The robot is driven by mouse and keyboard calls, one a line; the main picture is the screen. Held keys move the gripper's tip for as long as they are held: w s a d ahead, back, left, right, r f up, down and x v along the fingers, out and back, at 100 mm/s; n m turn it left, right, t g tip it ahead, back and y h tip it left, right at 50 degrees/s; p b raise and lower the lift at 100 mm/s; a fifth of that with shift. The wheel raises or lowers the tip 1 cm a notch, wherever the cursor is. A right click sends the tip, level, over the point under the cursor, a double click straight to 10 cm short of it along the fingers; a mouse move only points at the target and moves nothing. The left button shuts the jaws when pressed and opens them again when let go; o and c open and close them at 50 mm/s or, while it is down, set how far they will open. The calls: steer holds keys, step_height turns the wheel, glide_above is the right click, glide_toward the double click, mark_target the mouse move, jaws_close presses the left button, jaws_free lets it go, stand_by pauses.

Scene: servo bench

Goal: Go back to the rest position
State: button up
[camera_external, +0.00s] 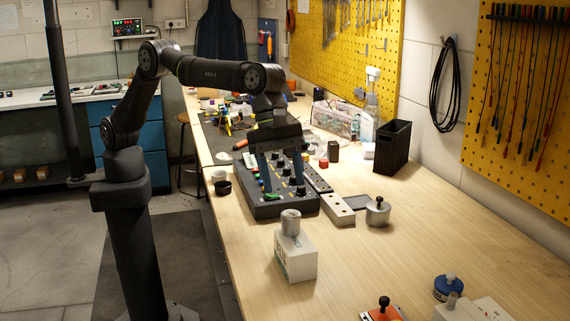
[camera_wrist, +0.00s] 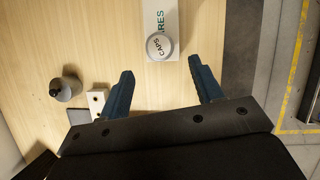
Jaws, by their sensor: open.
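My gripper (camera_external: 285,178) hangs from my bent arm above the dark control box (camera_external: 270,209) on the bench, fingers pointing down. Its two blue fingers are spread wide with nothing between them. In the wrist view my gripper (camera_wrist: 160,66) also shows open and empty. Beyond the fingers there, a round tin marked CAPS (camera_wrist: 160,46) sits on a white box with partly hidden lettering (camera_wrist: 173,9). In the external view the tin (camera_external: 291,223) stands on the white box (camera_external: 296,261), nearer the camera than my gripper. I cannot tell the gap between fingertips and control box.
A lidded metal pot (camera_external: 377,213), a pale block with holes (camera_external: 337,210) and a black bin (camera_external: 393,146) stand right of the control box. A blue tin (camera_external: 447,288) and an orange item (camera_external: 384,312) are at the near right. The bench centre right is clear.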

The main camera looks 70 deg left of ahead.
mark_target(291, 213)
steer(key=x, duration=0.8)
steer(key=shift+d+f, duration=0.1)
steer(key=shift+f, duration=0.15)
steer(key=shift+d+r, duration=0.1)
steer(key=shift+d, duration=0.1)
step_height(291, 213, up, 3)
steer(key=shift+a+r, duration=0.1)
steer(key=shift+r, duration=0.1)
steer(key=s+r, duration=0.7)
steer(key=s, duration=0.4)
steer(key=w+a+f, duration=0.3)
steer(key=w+f, duration=0.1)
steer(key=w, duration=0.2)
steer(key=w+a+f+m, duration=0.1)
steer(key=w+a+f, duration=0.2)
steer(key=w+f, duration=0.2)
steer(key=w+a+f+m+g, duration=0.1)
steer(key=w+a+f, duration=0.2)
steer(key=w+f, duration=0.2)
steer(key=shift+w, duration=1.25)
steer(key=shift+w+f, duration=0.25)
steer(key=shift+f, duration=1.6)
